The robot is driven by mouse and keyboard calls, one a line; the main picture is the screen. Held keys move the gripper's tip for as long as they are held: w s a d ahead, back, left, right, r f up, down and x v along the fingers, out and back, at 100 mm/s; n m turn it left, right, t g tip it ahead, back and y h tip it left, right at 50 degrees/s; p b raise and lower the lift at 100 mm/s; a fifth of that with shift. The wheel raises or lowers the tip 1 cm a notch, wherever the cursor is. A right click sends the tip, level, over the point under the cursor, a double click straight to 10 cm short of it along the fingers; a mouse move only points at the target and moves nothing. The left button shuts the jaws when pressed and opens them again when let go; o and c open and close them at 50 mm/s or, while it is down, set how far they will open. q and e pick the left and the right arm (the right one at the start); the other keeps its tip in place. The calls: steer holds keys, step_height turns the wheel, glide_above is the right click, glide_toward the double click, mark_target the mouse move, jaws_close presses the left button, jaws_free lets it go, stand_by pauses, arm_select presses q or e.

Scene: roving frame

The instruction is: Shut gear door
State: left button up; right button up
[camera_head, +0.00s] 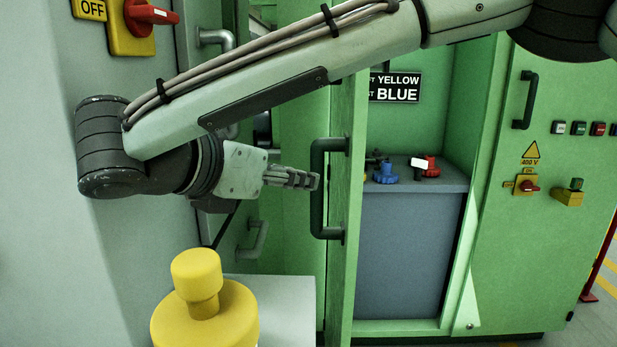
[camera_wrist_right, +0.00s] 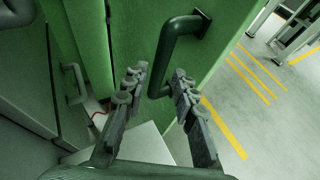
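The green door (camera_head: 347,200) stands open, seen nearly edge-on in the head view, with a dark bar handle (camera_head: 317,210) on its left face. Behind it, the green cabinet (camera_head: 445,95) is open. My right gripper (camera_head: 316,180) reaches in from the left with its fingertips at the middle of the handle. In the right wrist view the gripper (camera_wrist_right: 158,90) is open, its fingers apart on either side of the handle (camera_wrist_right: 172,50). I cannot tell whether a finger touches the bar. My left gripper is not in view.
A grey block (camera_head: 400,250) with blue (camera_head: 385,173) and red (camera_head: 431,168) valves stands inside the cabinet. A yellow knob (camera_head: 203,310) sits in the foreground, below my right arm. A closed green panel (camera_head: 540,190) stands at right. Floor with yellow lines (camera_wrist_right: 245,75) looks clear.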

mark_target(316, 227)
steer(key=x, duration=0.6)
steer(key=shift+w+d+f+p, duration=0.15)
steer(key=shift+w+d+p, duration=0.05)
steer(key=shift+d+p, duration=0.1)
steer(key=shift+a, duration=0.1)
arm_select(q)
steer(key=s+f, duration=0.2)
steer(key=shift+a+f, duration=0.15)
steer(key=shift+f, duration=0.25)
arm_select(e)
jaws_close()
